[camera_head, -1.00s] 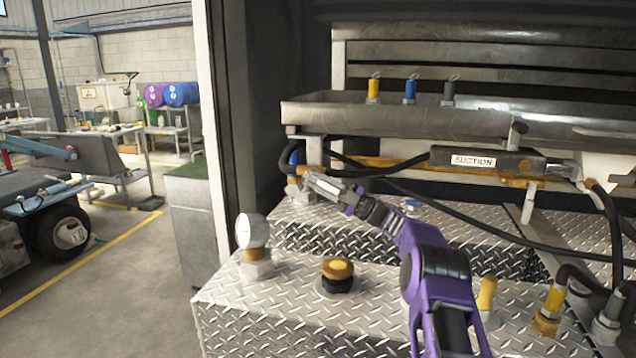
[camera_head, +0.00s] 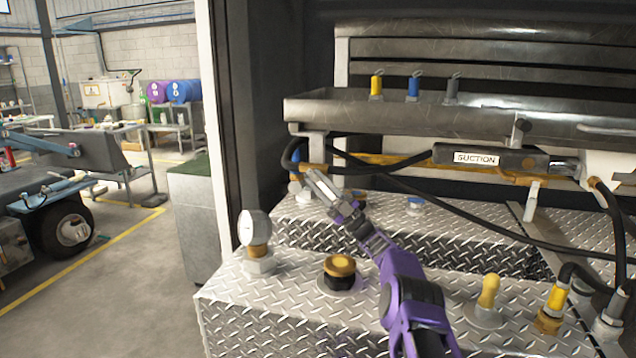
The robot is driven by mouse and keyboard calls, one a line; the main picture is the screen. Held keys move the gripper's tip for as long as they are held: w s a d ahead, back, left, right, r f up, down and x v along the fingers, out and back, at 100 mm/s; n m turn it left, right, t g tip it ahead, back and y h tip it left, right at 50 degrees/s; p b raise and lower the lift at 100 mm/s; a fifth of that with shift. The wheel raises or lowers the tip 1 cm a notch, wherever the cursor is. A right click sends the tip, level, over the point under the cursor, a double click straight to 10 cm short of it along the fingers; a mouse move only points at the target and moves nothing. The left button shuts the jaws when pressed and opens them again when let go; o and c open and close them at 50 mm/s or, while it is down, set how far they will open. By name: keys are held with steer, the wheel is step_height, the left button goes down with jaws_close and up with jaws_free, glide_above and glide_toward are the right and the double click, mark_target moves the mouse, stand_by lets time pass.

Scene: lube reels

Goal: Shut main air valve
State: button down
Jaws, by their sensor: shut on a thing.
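My gripper (camera_head: 322,188), at the end of my purple arm, reaches up and left to the far left of the tread-plate tanks. It looks shut at the pipework by the left end of the orange pipe. A light metal bar at its tip looks like a valve handle, but the fingers and bar are hard to tell apart.
A pressure gauge (camera_head: 254,228), a black and amber cap (camera_head: 339,271) and a yellow knob (camera_head: 488,290) stand on the near tank. A metal tray (camera_head: 400,110) spans above. Black hoses cross behind the arm, below the box marked SUCTION (camera_head: 478,158).

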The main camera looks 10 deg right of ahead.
steer(key=shift+f, duration=0.1)
steer(key=c, duration=0.7)
jaws_free()
steer(key=shift+d, duration=0.1)
steer(key=s+d, duration=0.5)
steer(key=d, duration=0.6)
steer(key=shift+d+f+p, duration=0.3)
steer(key=shift+d+f, duration=0.05)
steer(key=shift+c, duration=0.3)
